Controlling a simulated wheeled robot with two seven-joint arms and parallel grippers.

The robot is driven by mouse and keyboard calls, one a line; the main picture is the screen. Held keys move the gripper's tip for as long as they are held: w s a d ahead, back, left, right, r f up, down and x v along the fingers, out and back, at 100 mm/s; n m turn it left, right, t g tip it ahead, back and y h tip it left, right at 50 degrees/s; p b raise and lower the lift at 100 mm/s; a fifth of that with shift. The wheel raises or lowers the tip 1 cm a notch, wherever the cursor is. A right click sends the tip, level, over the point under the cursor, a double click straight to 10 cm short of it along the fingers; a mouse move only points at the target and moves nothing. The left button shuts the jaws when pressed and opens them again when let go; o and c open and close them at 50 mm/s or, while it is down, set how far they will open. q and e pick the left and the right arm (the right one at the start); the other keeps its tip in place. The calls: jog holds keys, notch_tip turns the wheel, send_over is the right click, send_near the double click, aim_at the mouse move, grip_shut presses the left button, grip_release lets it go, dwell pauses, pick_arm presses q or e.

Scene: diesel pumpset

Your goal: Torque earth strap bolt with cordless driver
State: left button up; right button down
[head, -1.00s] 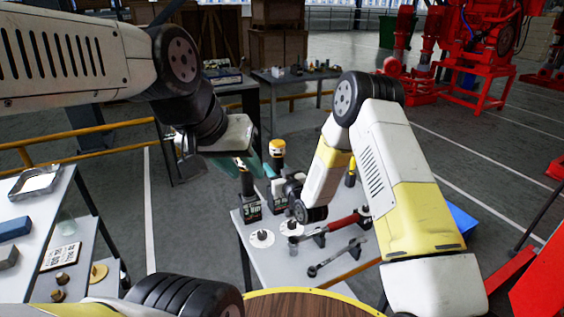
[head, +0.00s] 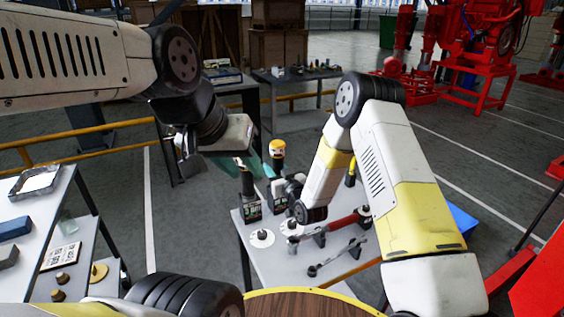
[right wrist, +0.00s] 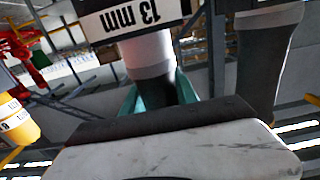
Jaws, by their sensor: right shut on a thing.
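A cordless driver with a yellow and white top (head: 277,149) stands upright at the back of the small grey table (head: 275,269). My right gripper (head: 276,170) is at its dark grip, largely hidden by my right arm. In the right wrist view, the teal fingers (right wrist: 160,97) are shut around the dark grip below a white section, beside an upside-down "13 mm" label (right wrist: 135,15). A second dark-gripped driver (head: 248,186) stands just to the left. My left gripper (head: 246,163) hangs above and behind it; its opening is unclear. I cannot make out the earth strap bolt.
A red-handled tool (head: 345,221) and a dark wrench (head: 336,258) lie on racks on the small table, near white discs (head: 261,239). Another yellow tool (head: 351,172) is partly behind my right arm. A side table with a tray (head: 36,181) is at left. Red machinery (head: 470,45) stands at back right.

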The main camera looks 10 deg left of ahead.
jog(key=shift+f, duration=0.7)
jog(key=c, duration=0.9)
grip_release()
jog(key=shift+c, duration=0.2)
jog(key=shift+o, duration=0.4)
jog(key=shift+f, duration=0.1)
